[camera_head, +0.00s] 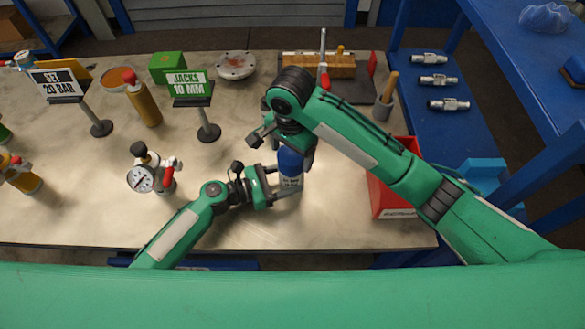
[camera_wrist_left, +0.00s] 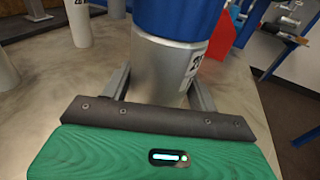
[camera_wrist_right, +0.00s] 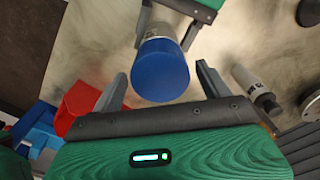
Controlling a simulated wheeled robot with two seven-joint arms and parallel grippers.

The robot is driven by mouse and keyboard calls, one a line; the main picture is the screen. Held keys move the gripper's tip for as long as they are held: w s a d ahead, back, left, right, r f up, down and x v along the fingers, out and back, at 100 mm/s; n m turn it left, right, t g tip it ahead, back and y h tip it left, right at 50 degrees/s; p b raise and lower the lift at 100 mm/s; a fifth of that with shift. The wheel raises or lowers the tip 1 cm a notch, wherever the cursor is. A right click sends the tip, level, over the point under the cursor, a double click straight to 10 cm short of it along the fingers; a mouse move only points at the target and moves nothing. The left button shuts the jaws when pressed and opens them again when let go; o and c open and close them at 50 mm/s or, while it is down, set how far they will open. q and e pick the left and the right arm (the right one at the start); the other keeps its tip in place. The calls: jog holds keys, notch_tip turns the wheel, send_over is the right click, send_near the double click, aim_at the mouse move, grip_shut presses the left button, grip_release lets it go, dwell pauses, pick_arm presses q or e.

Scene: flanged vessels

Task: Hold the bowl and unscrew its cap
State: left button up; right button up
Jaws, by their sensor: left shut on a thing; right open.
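The bowl (camera_head: 291,184) is a silver cylinder with a printed label, standing upright near the table's middle. Its blue cap (camera_head: 290,160) is on top. My left gripper (camera_head: 284,187) is shut around the silver body, below the cap. In the left wrist view the bowl (camera_wrist_left: 165,72) sits between the fingers, with the cap (camera_wrist_left: 180,18) above it. My right gripper (camera_head: 285,146) is open above the cap and partly hides it. In the right wrist view the cap (camera_wrist_right: 160,82) lies between the spread fingers (camera_wrist_right: 162,88), with gaps on both sides.
A red bin (camera_head: 385,200) stands to the right, under my right arm. A tool rack (camera_head: 318,66) is behind. The front left of the table (camera_head: 90,215) is clear.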

jog(key=m, duration=0.9)
jog(key=c, duration=1)
jog(key=n, duration=0.6)
jog(key=shift+n, duration=0.4)
jog(key=n, duration=0.6)
jog(key=shift+n, duration=0.3)
